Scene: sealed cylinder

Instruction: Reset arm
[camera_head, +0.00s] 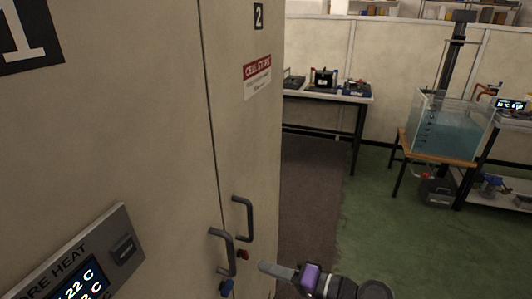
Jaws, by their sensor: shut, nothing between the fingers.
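My gripper (277,270) shows at the bottom centre, at the end of my arm, which comes in from the lower right. Its fingers are together, with nothing between them, and point left toward the tall beige cabinet (150,100). The cabinet has two grey door handles, a left one (225,250) and a right one (248,220). The gripper is just right of and below the handles. I cannot tell whether it touches the cabinet. A red knob (243,255) and a blue knob (226,288) sit near the handles.
A heat display panel (85,270) is at the lower left. A bench (364,100) with devices stands at the back. A glass water tank (450,125) rests on a wooden table (408,148) at the right. The green floor (385,225) between is open.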

